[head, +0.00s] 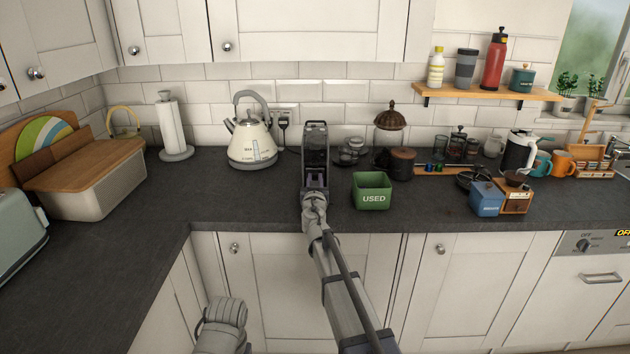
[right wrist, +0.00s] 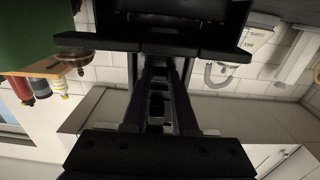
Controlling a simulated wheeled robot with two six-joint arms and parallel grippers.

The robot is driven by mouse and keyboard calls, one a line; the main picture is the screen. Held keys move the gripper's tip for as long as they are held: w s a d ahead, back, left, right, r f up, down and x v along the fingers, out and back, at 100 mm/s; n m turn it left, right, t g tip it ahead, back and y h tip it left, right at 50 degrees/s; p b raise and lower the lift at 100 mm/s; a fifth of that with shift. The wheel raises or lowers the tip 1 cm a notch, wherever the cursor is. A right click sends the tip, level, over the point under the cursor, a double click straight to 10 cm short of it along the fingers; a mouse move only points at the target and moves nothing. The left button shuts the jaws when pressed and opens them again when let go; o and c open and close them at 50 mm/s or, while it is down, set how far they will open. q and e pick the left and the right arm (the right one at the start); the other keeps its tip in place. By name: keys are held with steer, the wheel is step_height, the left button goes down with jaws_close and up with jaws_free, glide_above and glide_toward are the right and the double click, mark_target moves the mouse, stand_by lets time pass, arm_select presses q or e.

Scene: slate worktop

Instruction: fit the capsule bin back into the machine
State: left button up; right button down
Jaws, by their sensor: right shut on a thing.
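The dark coffee machine (head: 316,135) stands on the worktop left of the green box, in front of the tiled wall. My right gripper (head: 314,190) is right at its lower front and hides part of it. It is shut on a black thing (right wrist: 180,47), which I take to be the capsule bin; in the right wrist view it spans the top, beyond the fingers (right wrist: 158,75). Bin and machine are both dark, so I cannot tell how far the bin is inside. A part of my left arm shows at the bottom; its gripper is not visible.
A green box marked USED (head: 371,198) stands close to the right of my right gripper; its green side also shows in the right wrist view (right wrist: 30,22). A cream kettle (head: 251,140) stands to the left. Glass jars (head: 352,150) stand behind right.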

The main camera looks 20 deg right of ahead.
steer(key=c, duration=0.6)
jaws_free()
steer(key=s+a+f+n+g+y+p, duration=0.1)
steer(key=s+a+g, duration=0.5)
steer(key=s, duration=0.9)
steer(key=s+a+f+n+g+y+p, duration=0.1)
steer(key=s+a+f+n+g+p, duration=0.2)
steer(key=s+a+f, duration=0.4)
steer(key=s+a+f+n+g+y+p, duration=0.1)
steer(key=s+a+f+n+g+p, duration=0.2)
steer(key=s, duration=2)
steer(key=shift+a+f+g+y+p, duration=0.15)
steer(key=shift+a+f+g+p, duration=0.3)
steer(key=shift+g, duration=0.5)
steer(key=shift+a+f+g+y+p, duration=0.1)
steer(key=shift+a+f+g, duration=0.2)
steer(key=shift+a+g, duration=0.5)
steer(key=shift+a+f+g+y+p, duration=0.15)
steer(key=shift+a+f+g+p, duration=0.2)
steer(key=shift+g, duration=0.7)
